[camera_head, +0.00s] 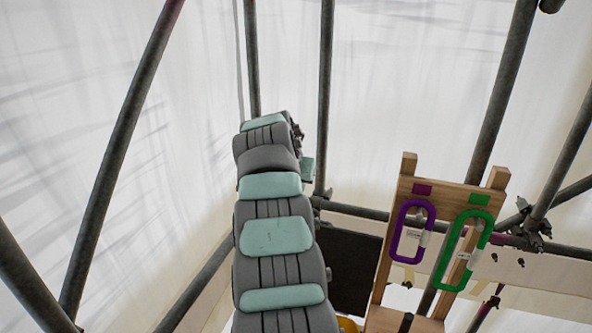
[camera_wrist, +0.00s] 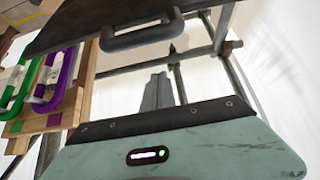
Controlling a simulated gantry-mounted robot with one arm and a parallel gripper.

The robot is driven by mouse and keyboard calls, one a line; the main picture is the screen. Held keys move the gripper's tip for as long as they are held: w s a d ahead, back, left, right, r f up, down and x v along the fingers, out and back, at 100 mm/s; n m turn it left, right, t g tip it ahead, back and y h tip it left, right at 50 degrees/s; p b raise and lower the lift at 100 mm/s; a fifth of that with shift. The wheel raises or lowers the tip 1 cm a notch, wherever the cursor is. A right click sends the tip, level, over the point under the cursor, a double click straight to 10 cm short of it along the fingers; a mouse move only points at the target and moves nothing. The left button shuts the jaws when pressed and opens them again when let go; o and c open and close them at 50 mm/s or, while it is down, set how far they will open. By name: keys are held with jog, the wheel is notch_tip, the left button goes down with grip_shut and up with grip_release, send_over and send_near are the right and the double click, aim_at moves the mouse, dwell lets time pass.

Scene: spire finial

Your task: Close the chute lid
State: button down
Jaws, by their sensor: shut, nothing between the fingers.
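A dark panel (camera_wrist: 85,22) with a grey bar handle (camera_wrist: 143,36), which looks like the chute lid, crosses the top of the wrist view. A dark flat panel (camera_head: 358,272) in the head view, partly behind my arm, may be the same lid. The chute opening does not show clearly, so I cannot tell how far the lid stands open. My gripper (camera_wrist: 157,88) shows in the wrist view beyond its teal housing. Its grey fingers are together and empty, apart from the handle in the picture. In the head view my arm hides the fingers.
A wooden rack (camera_head: 409,165) right of the dark panel holds a purple carabiner (camera_head: 400,232) and a green carabiner (camera_head: 447,250). Scaffold tubes (camera_head: 325,100) stand around my arm, with pale sheeting (camera_head: 420,80) behind. The upper left is open space between tubes.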

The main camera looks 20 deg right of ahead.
jog(key=shift+s+a+f+b, duration=0.45)
jog(key=shift+s+f+b, duration=0.15)
jog(key=shift+b, duration=0.3)
jog(key=shift+s+a+f+b, duration=0.45)
jog(key=shift+f+b, duration=0.25)
jog(key=shift+b, duration=0.15)
